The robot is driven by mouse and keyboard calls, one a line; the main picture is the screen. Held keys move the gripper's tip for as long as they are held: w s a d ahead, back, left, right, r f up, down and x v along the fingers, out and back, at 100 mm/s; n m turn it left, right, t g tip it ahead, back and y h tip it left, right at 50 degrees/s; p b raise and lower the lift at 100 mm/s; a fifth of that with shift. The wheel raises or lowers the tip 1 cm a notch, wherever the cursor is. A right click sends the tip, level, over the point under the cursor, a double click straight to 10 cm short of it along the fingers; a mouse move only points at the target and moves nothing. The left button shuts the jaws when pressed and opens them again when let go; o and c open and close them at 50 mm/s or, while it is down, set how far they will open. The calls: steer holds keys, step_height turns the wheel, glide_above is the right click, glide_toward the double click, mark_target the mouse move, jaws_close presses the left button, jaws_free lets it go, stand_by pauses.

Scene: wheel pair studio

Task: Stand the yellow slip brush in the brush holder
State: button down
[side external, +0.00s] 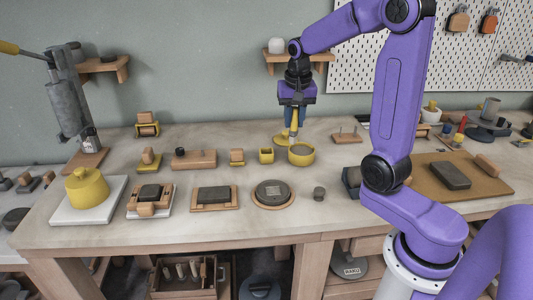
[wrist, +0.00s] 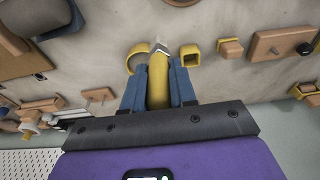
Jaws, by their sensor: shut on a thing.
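The yellow slip brush (side external: 294,122) hangs nearly upright below my gripper (side external: 293,104), bristle end down. In the wrist view my gripper (wrist: 159,92) has its blue fingers shut on the yellow handle (wrist: 158,78). The pale bristle end (wrist: 159,47) points away toward the bench. A round yellow ring-shaped holder (side external: 301,154) stands just beside the brush tip; it also shows in the wrist view (wrist: 130,62), partly covered by the brush. A square yellow open cup (side external: 266,155) stands to its left. I cannot tell which is the brush holder, or whether the tip touches anything.
A flat yellow piece (side external: 281,140) lies behind the ring. A wooden block (side external: 194,159) and small wooden pieces (side external: 237,157) stand to the left. A round dark plate (side external: 273,193) lies in front. A pegged wooden rack (side external: 347,136) stands to the right, with bare bench between.

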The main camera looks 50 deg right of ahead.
steer(key=shift+w+d+f, duration=0.65)
steer(key=shift+w+f, duration=1.5)
steer(key=shift+w+d+f, duration=0.6)
steer(key=shift+w+f, duration=1.5)
steer(key=shift+w, duration=0.05)
steer(key=shift+w+d+f, duration=0.65)
steer(key=shift+w+f, duration=1.5)
steer(key=shift+f, duration=0.1)
steer(key=c, duration=0.9)
jaws_free()
